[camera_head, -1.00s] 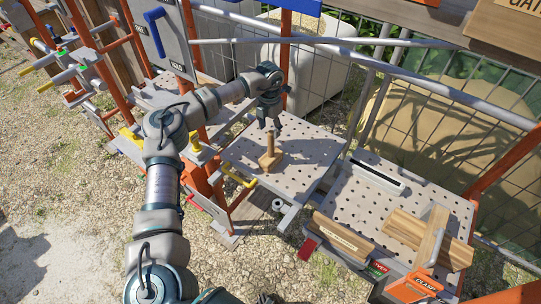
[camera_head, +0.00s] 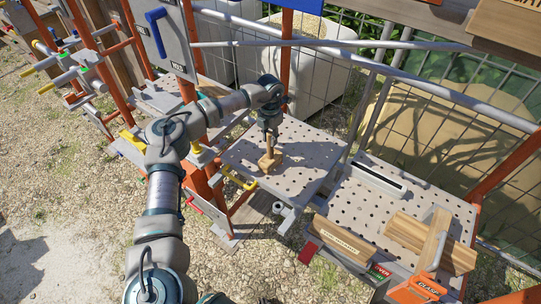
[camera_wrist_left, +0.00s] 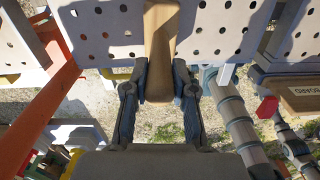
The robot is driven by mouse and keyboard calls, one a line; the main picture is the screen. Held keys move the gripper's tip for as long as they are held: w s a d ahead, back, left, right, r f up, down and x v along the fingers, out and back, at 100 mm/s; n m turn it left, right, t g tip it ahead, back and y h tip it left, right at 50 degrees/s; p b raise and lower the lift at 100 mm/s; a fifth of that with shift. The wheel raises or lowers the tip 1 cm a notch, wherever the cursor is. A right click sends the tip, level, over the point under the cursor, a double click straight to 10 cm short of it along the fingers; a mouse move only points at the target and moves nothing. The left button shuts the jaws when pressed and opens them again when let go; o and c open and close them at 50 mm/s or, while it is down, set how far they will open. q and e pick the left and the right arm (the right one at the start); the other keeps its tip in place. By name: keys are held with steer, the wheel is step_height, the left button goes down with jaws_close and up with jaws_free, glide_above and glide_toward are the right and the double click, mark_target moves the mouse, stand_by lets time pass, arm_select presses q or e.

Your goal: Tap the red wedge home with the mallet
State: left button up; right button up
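A wooden mallet (camera_head: 267,162) stands head down on the perforated left-hand table, its handle upright. My left gripper (camera_head: 269,137) is above the head at the upper handle. In the left wrist view the pale handle (camera_wrist_left: 160,50) lies between the fingers of my left gripper (camera_wrist_left: 160,72), which appear to press on both sides of it. The mallet head is out of that view. A small red piece (camera_head: 309,250) shows beside a lettered wooden block, also in the left wrist view (camera_wrist_left: 267,107); I cannot tell whether it is the red wedge.
The perforated left table (camera_head: 305,150) is otherwise mostly clear. The right perforated table (camera_head: 355,205) carries a slotted grey bar (camera_head: 379,180), crossed wooden blocks (camera_head: 405,232) and the lettered block (camera_head: 342,240). Orange posts and a wire fence stand behind. A yellow handle (camera_head: 238,179) juts out in front.

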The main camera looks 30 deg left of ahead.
arm_select(q)
steer(key=shift+w+d+r, duration=0.1)
steer(key=shift+d, duration=0.25)
jaws_close()
steer(key=r+p, duration=0.4)
steer(key=shift+a+r, duration=0.2)
steer(key=shift+d+r+p, duration=0.1)
steer(key=shift+r+p, duration=0.55)
steer(key=shift+r, duration=0.2)
steer(key=shift+d, duration=0.1)
